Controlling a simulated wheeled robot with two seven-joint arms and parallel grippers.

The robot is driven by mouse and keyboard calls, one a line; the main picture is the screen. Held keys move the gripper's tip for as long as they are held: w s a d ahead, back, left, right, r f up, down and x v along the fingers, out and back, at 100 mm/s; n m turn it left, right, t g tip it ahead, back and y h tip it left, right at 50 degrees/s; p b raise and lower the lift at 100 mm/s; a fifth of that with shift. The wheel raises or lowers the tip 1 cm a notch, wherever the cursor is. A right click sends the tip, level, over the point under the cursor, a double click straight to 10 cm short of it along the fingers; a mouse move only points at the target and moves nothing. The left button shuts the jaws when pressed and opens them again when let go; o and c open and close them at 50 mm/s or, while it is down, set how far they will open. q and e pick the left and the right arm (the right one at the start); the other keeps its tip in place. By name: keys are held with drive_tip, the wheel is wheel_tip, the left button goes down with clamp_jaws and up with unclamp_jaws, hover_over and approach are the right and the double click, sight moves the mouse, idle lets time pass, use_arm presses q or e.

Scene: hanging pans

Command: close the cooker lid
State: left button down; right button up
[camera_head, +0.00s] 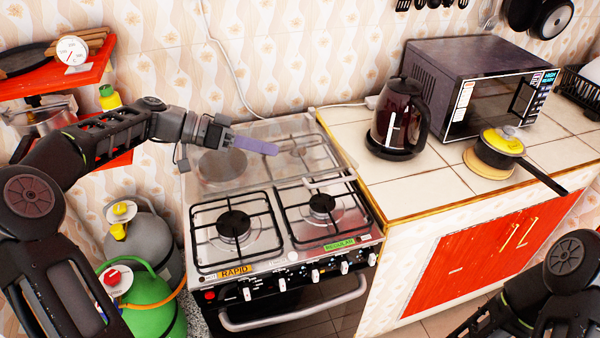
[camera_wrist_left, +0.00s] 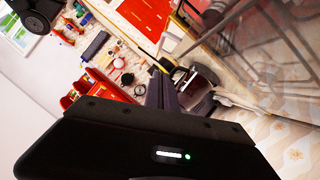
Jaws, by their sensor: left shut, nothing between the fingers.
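The cooker (camera_head: 300,249) stands in the middle of the head view, with its two front burners bare. Its clear glass lid (camera_head: 245,180) shows over the back part, and the back burners show through it. I cannot tell its exact tilt, but it does not lie over the front burners. In the left wrist view the glass (camera_wrist_left: 285,65) fills the upper right. My left gripper (camera_head: 262,147) is shut and empty, its purple fingers pointing right at the glass area. I cannot tell whether they touch the lid. My right arm shows at lower right; its gripper is out of view.
A dark kettle (camera_head: 398,115), a microwave (camera_head: 470,78) and a yellow-lidded pot (camera_head: 497,150) stand on the tiled counter (camera_head: 400,190) right of the cooker. Gas bottles (camera_head: 150,305) stand at lower left. A red shelf (camera_head: 55,78) hangs at upper left.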

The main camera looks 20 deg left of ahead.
use_arm(q)
drive_tip(key=p, duration=0.3)
hover_over(300, 179)
wheel_tip(300, 179, down, 3)
drive_tip(key=shift+r, duration=0.2)
drive_tip(key=f, duration=0.1)
drive_tip(key=s+f, duration=0.1)
drive_tip(key=s+f+p, duration=0.1)
drive_tip(key=f, duration=0.1)
drive_tip(key=shift+d, duration=0.3)
